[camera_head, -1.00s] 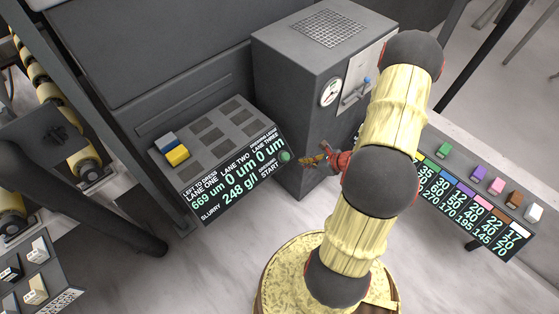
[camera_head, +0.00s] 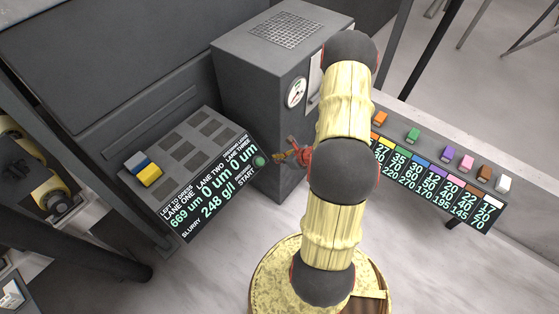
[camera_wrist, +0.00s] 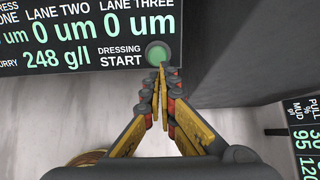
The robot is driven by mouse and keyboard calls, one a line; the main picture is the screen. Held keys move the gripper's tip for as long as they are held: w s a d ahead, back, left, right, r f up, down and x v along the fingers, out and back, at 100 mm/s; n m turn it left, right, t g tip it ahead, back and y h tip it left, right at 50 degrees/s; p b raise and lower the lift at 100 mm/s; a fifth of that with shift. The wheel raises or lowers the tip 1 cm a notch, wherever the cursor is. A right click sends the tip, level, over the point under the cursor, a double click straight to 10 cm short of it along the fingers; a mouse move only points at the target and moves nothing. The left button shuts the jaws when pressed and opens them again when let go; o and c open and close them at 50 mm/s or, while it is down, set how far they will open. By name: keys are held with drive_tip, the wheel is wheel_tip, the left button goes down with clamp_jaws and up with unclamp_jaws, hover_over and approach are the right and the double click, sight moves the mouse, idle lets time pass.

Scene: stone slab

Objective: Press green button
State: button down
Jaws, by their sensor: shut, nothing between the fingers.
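The round green button (camera_head: 259,161) sits at the right end of the black display panel (camera_head: 212,190), beside the words "DRESSING START". In the wrist view the green button (camera_wrist: 157,53) is at the top centre, fully visible. My gripper (camera_head: 277,159) is shut and empty, just right of the button in the head view. In the wrist view my gripper's fingertips (camera_wrist: 161,70) come together just below the button's lower edge. I cannot tell whether they touch it. A green block (camera_head: 412,135) also stands on the ledge at the right.
A grey cabinet (camera_head: 262,75) with a dial (camera_head: 296,92) stands behind my gripper. A yellow block (camera_head: 149,175) and a blue-and-white block (camera_head: 136,161) lie on the panel's sloped top. A second number board (camera_head: 430,185) with several coloured blocks is at the right.

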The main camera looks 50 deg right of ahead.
sight(262, 161)
drive_tip(key=b+x, duration=0.2)
drive_tip(key=x, duration=0.8)
drive_tip(key=shift+s, duration=0.1)
drive_tip(key=shift+b+x, duration=0.9)
drive_tip(key=shift+b, duration=0.15)
drive_tip(key=shift+a, duration=0.1)
drive_tip(key=shift+s+r+p, duration=0.15)
drive_tip(key=shift+r+p, duration=0.15)
drive_tip(key=shift+p, duration=0.05)
drive_tip(key=p+v, duration=0.3)
drive_tip(key=v, duration=1)
drive_tip(key=shift+s+p, duration=0.2)
drive_tip(key=shift+p, duration=0.2)
